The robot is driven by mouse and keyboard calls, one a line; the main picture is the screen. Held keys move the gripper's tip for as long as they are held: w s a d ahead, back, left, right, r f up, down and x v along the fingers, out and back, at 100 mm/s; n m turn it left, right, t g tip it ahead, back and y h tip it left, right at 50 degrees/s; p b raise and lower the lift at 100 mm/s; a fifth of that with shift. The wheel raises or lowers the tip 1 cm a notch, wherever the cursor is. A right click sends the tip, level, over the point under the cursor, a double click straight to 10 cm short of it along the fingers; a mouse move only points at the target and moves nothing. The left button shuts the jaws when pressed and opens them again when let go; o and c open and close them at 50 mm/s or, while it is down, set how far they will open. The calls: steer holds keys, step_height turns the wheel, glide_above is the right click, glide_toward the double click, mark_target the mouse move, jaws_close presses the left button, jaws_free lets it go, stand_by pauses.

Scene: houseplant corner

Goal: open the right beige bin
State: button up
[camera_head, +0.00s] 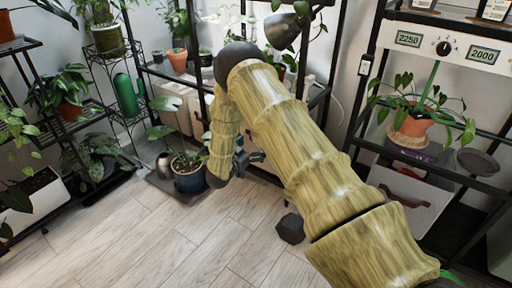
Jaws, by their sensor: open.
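Pale beige bins stand low in the middle black rack. The left one (183,118) shows behind the potted plants. The right one shows only as a narrow pale strip (252,138) between the links of my arm, which hide most of it; I cannot tell whether it is open or shut. My gripper (256,157) is small and dark, low in front of that strip at the end of my bent arm. It is open, with nothing visible between its fingers. I cannot tell whether it touches the bin.
A blue pot with a plant (188,178) stands on a low tray just left of my gripper. A dark faceted object (291,228) lies on the floor. The right rack holds a pale drawer-like box (415,205) and a terracotta pot (411,122). The wooden floor (150,240) is clear in front.

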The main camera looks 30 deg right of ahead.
steer(key=shift+b+x, duration=0.3)
steer(key=shift+x, duration=0.9)
